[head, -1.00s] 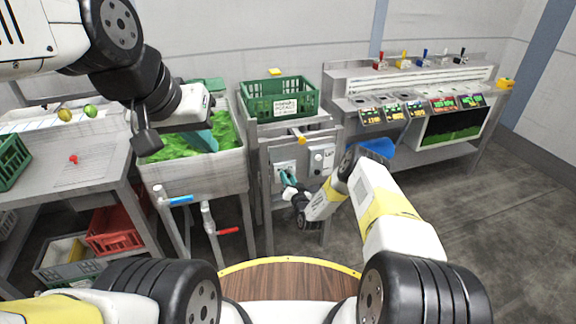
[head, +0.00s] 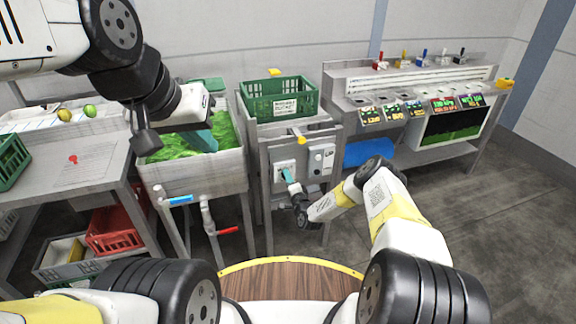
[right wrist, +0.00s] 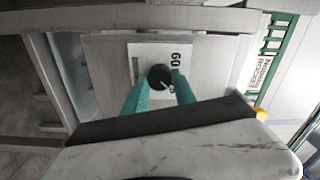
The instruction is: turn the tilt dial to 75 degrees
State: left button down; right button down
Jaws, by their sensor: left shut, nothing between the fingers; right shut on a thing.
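The tilt dial (right wrist: 159,76) is a round black knob with a light pointer mark, on a white plate (right wrist: 138,52) in the right wrist view. A "60" is printed beside it; the other plate marks are too small or hidden. My right gripper (head: 287,174) is shut on the dial, with one teal finger on each side of it. In the head view the plate (head: 280,165) shows on the grey stand's front, and the fingers hide the knob. My left gripper (head: 203,142) is shut and empty over the sink of greens.
The sink (head: 190,176) holds green leaves and has blue-handled (head: 180,200) and red-handled (head: 228,230) taps below. A green crate (head: 262,106) stands above the dial panel. A box with switches (head: 320,158) sits right of the dial. A display bench (head: 420,110) stands further right.

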jog(key=shift+m, duration=0.4)
jog(key=c, duration=1)
grip_release()
jog(key=v, duration=0.8)
jog(key=shift+w, duration=0.1)
